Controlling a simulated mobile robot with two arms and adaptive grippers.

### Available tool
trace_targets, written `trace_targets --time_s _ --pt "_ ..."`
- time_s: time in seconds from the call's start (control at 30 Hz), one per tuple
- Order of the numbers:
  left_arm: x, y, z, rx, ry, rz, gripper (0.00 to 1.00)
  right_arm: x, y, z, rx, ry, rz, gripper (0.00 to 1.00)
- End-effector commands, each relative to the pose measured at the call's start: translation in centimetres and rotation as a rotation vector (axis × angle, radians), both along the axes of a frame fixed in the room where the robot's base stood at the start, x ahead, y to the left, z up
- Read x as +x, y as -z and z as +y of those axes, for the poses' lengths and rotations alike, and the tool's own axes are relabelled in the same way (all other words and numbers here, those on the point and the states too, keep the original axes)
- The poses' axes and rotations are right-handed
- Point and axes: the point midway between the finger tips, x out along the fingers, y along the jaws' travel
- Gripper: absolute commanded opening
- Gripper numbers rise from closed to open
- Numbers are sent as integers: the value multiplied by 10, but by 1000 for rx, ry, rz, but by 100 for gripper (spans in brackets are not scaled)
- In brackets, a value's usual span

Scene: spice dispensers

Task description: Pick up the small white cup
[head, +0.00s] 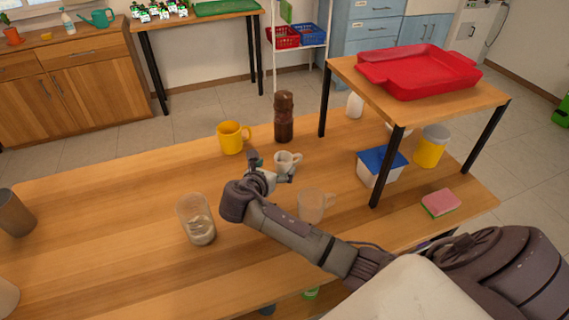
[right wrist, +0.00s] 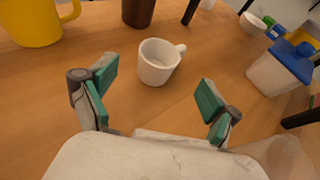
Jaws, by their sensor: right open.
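The small white cup (head: 285,160) stands upright on the wooden table, near the middle in the head view. In the right wrist view the cup (right wrist: 157,62) is just ahead of my gripper, with its handle to the upper right. My right gripper (head: 272,170) is at the cup's near left in the head view. In the right wrist view its two green-padded fingers (right wrist: 156,90) are spread wide and empty, with the cup a little beyond the gap between them. My left gripper is not in view.
A yellow mug (head: 231,138) and a brown bottle (head: 284,118) stand behind the cup. A clear mug (head: 311,206) and a glass of white contents (head: 199,222) stand nearer. A blue-lidded tub (head: 380,168) is right, by a raised shelf holding a red tray (head: 420,72).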

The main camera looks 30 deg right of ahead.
Motion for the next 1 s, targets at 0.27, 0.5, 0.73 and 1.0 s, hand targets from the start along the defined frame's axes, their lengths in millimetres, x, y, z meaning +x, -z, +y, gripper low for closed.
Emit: trace_targets --time_s 0.27,0.5,0.73,1.0 --pt "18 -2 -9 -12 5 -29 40 23 9 -32 -1 3 0 89" --pt "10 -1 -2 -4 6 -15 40 28 13 -39 0 1 0 89" --pt "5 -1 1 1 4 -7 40 28 13 -39 0 1 0 69" --pt "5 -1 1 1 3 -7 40 28 13 -39 0 1 0 24"
